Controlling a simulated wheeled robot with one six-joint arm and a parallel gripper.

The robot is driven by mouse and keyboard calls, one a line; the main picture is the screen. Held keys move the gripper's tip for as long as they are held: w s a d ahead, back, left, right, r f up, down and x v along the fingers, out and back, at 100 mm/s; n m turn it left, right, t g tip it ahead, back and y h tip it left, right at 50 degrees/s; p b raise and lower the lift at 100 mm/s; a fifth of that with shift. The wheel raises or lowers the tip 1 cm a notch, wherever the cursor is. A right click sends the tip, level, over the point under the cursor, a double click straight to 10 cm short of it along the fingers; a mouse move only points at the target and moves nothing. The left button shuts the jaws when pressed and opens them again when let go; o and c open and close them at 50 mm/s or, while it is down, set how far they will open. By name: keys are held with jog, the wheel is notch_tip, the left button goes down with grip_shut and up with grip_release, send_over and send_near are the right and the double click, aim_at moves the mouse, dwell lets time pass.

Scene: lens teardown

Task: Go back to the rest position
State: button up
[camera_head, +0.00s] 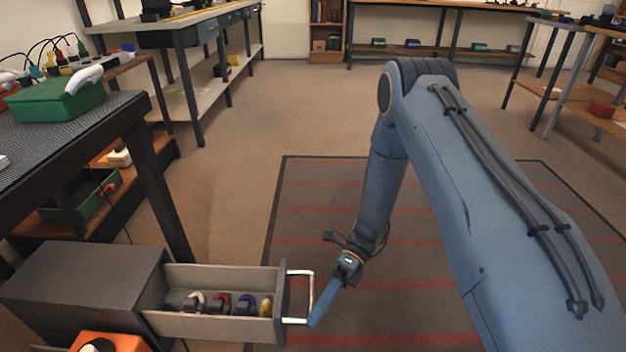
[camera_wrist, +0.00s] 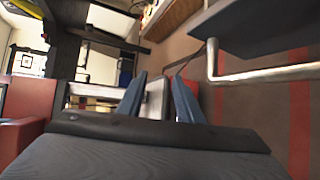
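My gripper (camera_head: 318,316) hangs low at the end of my blue arm, just right of the drawer handle in the head view. In the wrist view its two blue fingers (camera_wrist: 158,78) stand apart, with nothing held between them. The drawer (camera_head: 215,325) of the dark cabinet (camera_head: 80,285) is pulled out. Its pale bar handle (camera_head: 311,290) looks very near my fingertips in the head view. In the wrist view the handle (camera_wrist: 265,75) lies right of the fingers, outside the gap; I cannot tell whether they touch. My arm is bent and reaches down.
Several small parts (camera_head: 220,303) with coloured bits lie in the drawer. An orange object (camera_head: 110,341) sits in front of the cabinet. A dark workbench (camera_head: 75,130) with a green case (camera_head: 55,100) stands at left. The striped floor mat (camera_head: 310,200) is clear around my arm.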

jog(key=s+a+r+n+t+h, duration=0.1)
jog(key=a+r+n+t+h, duration=0.15)
jog(key=r+n, duration=0.55)
jog(key=s+a+r+n+t+h, duration=0.1)
jog(key=r+n+h, duration=0.3)
jog(key=r, duration=0.6)
jog(key=s+d+r+n+t, duration=0.1)
jog(key=s+r+n+t, duration=0.8)
jog(key=r+n, duration=0.65)
jog(key=d+r+m+h+p, duration=0.1)
jog(key=d+r+m+p, duration=0.1)
jog(key=d+r+p, duration=0.8)
jog(key=d+r+m+g+h+p, duration=0.1)
jog(key=d+r+p, duration=0.9)
jog(key=p, duration=1.5)
notch_tip(320, 180, up, 4)
jog(key=shift+s+d+r+m, duration=0.2)
jog(key=shift+s+d+m, duration=0.15)
jog(key=shift+m, duration=0.5)
jog(key=shift+w, duration=0.1)
